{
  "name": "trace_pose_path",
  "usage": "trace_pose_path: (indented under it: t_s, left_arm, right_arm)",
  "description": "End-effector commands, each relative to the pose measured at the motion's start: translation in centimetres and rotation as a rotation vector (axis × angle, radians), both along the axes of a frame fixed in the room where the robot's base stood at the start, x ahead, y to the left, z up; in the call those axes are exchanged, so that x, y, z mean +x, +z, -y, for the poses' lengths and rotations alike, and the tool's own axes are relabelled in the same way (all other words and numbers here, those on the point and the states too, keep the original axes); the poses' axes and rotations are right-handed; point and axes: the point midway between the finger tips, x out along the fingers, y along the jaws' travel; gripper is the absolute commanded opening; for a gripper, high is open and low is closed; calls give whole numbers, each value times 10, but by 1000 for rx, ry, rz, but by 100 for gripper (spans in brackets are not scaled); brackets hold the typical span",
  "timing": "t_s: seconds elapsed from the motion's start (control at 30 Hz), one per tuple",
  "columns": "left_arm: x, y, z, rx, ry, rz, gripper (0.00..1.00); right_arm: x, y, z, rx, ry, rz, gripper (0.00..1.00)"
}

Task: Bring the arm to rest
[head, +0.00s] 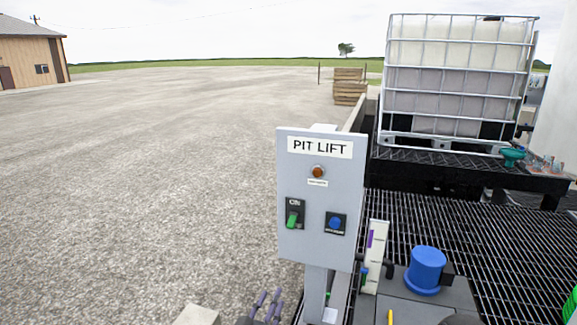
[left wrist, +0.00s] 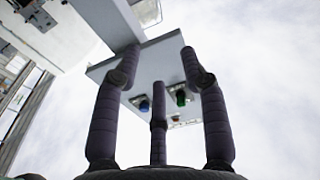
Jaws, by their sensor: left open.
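My left gripper (head: 266,304) shows at the bottom edge of the head view, low and to the left of the post of the grey PIT LIFT box. Its dark fingers point up; the rest is cut off by the frame. In the left wrist view the three fingers of the gripper (left wrist: 158,62) are spread open with nothing between them. The PIT LIFT box (head: 344,190) carries an orange lamp (head: 318,172), a green switch (head: 293,219) and a blue button (head: 335,224). The box (left wrist: 125,72) also shows beyond the fingers in the left wrist view. My right gripper is not seen.
A white caged tank (head: 455,80) stands on a black platform at the back right. A blue-capped fitting (head: 426,268) sits on a grey cover right of the box, beside dark grating (head: 510,240). Wooden crates (head: 349,88) stand far back. Gravel ground (head: 150,190) on the left is clear.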

Motion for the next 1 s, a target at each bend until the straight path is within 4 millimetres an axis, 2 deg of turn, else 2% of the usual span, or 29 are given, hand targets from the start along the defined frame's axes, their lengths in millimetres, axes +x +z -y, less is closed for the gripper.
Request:
trace_pose_path:
  t_s: [0.03, 0.1, 0.27, 0.4, 0.47, 0.6, 0.7, 0.8, 0.9, 1.0]
  left_arm:
    - [2, -26, -5, 8, 1, -93, 43]
    - [0, -62, -11, 16, 3, -217, 43]
    - [-18, -142, -26, 21, 8, -498, 43]
    - [-51, -207, -39, 11, 17, -747, 43]
    - [-69, -232, -43, 4, 20, -851, 43]
    - [-121, -283, -52, -21, 29, -1099, 43]
    - [-164, -312, -55, -44, 34, -1273, 43]
    - [-205, -332, -57, -70, 39, -1429, 43]
    - [-239, -344, -57, -93, 43, -1552, 43]
    - [-263, -350, -56, -108, 41, -1634, 43]
  right_arm:
    - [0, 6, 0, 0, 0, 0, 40]
    - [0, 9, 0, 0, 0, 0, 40]
    - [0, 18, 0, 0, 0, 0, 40]
    - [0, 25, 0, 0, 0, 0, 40]
    - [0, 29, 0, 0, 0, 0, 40]
    - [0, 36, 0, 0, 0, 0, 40]
    - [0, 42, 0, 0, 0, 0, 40]
    - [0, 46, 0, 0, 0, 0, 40]
    - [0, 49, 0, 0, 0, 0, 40]
    - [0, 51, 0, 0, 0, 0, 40]
